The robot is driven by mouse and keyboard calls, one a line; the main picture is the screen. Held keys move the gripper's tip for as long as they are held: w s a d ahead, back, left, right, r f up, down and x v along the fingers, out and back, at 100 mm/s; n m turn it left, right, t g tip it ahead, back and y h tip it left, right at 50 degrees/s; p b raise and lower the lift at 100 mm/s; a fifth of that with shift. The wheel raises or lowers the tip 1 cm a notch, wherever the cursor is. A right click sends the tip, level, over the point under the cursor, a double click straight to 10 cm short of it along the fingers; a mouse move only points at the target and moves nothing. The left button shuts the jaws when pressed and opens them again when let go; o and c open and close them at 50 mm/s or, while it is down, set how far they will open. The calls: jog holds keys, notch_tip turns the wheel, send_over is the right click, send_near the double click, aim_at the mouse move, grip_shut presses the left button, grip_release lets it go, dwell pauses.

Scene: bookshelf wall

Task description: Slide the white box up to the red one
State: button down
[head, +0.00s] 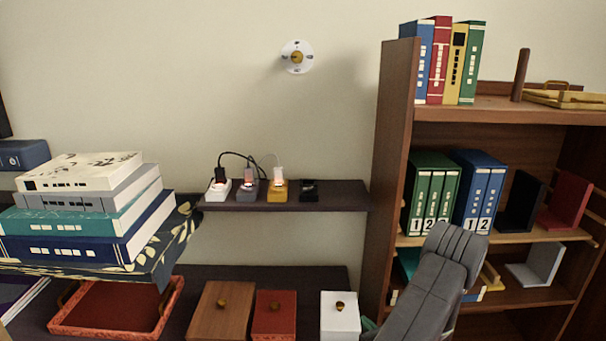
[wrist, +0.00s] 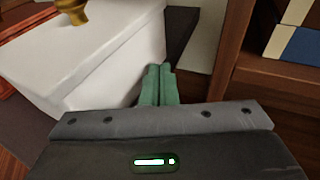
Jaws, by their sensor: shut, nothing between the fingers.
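The white box (head: 340,318) with a gold knob stands on the low dark shelf. The red box (head: 274,318), also with a gold knob, stands to its left with a narrow gap between them. In the wrist view the white box (wrist: 100,62) fills the upper left. My gripper (wrist: 158,72) has its green fingers shut and empty, close beside the white box's right side. I cannot tell whether they touch it. In the head view only a bit of green finger shows right of the white box, behind my grey arm.
A brown wooden box (head: 220,312) stands left of the red box, and a red tray (head: 172,312) further left. The bookcase's side panel (head: 392,150) rises just right of the white box. A narrow shelf (head: 330,197) with plugs hangs above.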

jog(key=shift+s+a+b, duration=0.2)
jog(key=shift+s+a, duration=0.05)
jog(key=shift+a, duration=0.55)
jog(key=shift+s+a+b, duration=0.15)
jog(key=shift+s+a, duration=0.1)
jog(key=shift+a, duration=0.5)
jog(key=shift+w+d+b, duration=0.2)
jog(key=shift+w+d, duration=0.1)
jog(key=shift+d, duration=0.65)
jog(key=shift+w+d+b, duration=0.2)
jog(key=shift+w+d, duration=0.1)
jog(key=shift+d, duration=0.65)
jog(key=shift+s, duration=0.1)
jog(key=p+v, duration=0.3)
jog(key=v, duration=1)
jog(key=shift+s+d, duration=0.25)
jog(key=a+b+x, duration=0.1)
jog(key=b+x, duration=0.1)
jog(key=x, duration=1.2)
jog(key=shift+s+a+b, duration=0.25)
jog(key=shift+s+b, duration=0.05)
jog(key=shift+b, duration=0.05)
jog(key=shift+r, duration=0.1)
